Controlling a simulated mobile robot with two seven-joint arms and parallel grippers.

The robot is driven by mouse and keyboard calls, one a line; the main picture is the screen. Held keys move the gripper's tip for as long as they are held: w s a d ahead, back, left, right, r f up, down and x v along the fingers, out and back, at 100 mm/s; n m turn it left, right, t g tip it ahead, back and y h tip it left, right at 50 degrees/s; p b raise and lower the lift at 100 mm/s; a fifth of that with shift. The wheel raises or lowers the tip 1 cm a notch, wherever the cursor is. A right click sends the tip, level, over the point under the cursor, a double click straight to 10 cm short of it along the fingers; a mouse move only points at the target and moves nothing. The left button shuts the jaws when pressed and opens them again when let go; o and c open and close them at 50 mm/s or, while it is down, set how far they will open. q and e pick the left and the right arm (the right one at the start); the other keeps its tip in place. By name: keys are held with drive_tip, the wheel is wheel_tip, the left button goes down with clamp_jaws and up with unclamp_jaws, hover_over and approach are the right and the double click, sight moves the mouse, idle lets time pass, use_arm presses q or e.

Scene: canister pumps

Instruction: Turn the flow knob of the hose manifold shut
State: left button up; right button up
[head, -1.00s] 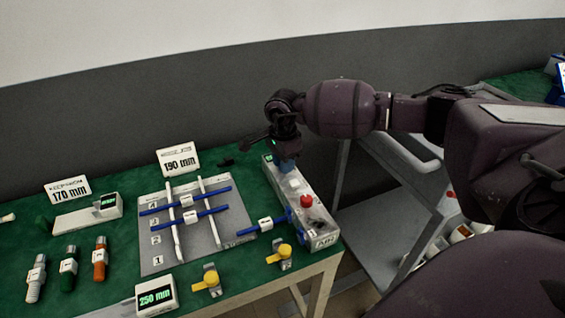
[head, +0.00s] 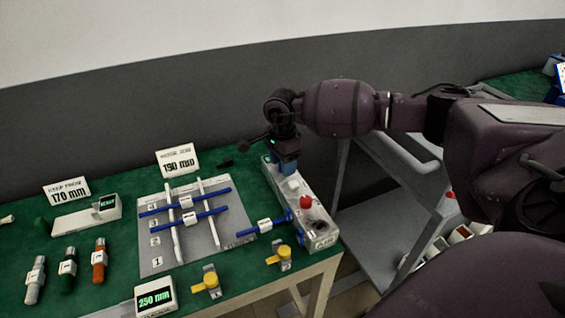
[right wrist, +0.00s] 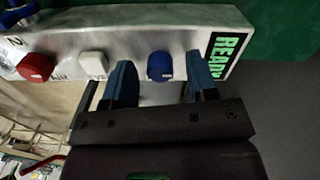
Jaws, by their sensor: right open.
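The manifold is the long pale grey box (head: 316,216) at the right end of the green table. In the right wrist view it (right wrist: 120,42) carries a red knob (right wrist: 35,67), a white square button (right wrist: 93,64) and a blue round knob (right wrist: 160,66). A green READY display (right wrist: 225,54) is near its end. Which one is the flow knob cannot be read. My right gripper (head: 285,164) is over the far end of the box. It is open, and its blue fingers (right wrist: 161,84) stand either side of the blue knob with gaps visible. My left gripper is not in view.
A grey rack board (head: 160,258) with blue hoses lies left of the manifold. Two yellow-handled valves (head: 208,281) (head: 280,255) are near the front edge. Display signs and several colored fittings stand further left. A grey cart (head: 375,245) is right of the table.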

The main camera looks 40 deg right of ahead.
wheel_tip(320, 180, up, 11)
drive_tip(key=p, duration=0.1)
drive_tip(key=shift+f, duration=0.2)
idle(0.6)
